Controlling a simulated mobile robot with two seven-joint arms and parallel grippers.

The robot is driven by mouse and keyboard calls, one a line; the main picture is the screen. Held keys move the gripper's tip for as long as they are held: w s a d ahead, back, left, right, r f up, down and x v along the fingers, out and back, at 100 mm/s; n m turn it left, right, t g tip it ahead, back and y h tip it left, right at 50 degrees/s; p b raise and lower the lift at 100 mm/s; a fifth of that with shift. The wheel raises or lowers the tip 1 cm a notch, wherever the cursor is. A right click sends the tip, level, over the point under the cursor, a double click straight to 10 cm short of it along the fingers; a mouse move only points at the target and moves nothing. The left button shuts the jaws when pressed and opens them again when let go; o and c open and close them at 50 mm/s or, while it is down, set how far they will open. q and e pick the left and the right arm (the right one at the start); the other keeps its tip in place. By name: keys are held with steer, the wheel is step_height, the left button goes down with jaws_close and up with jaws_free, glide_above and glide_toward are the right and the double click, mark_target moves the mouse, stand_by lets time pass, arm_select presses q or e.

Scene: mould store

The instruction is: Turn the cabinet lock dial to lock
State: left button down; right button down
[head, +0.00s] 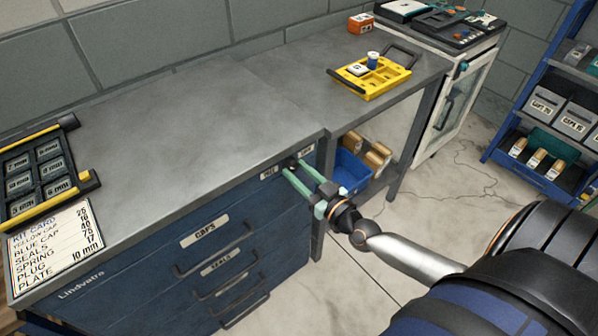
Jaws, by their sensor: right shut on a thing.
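The lock dial (293,163) is a small dark part at the top right corner of the cabinet front, with small white labels on both sides. My right gripper (299,174) reaches in from the right with its two green fingers at the dial. It is shut on the dial, which the fingers partly hide. I cannot read which way the dial points. My left gripper is not in view.
A yellow tray (385,80) with a blue-capped item sits on the bench top (200,95). A kit card (55,245) and a dark case (40,175) lie at the left.

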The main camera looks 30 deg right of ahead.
steer(key=shift+m, duration=0.4)
steer(key=m, duration=0.2)
steer(key=shift+m, duration=0.4)
steer(key=m, duration=0.4)
steer(key=shift+m+p, duration=0.3)
steer(key=m, duration=0.4)
steer(key=shift+m, duration=0.3)
steer(key=m+b, duration=0.1)
steer(key=m, duration=0.2)
steer(key=shift+m, duration=1.2)
steer(key=shift+c, duration=2.3)
jaws_free()
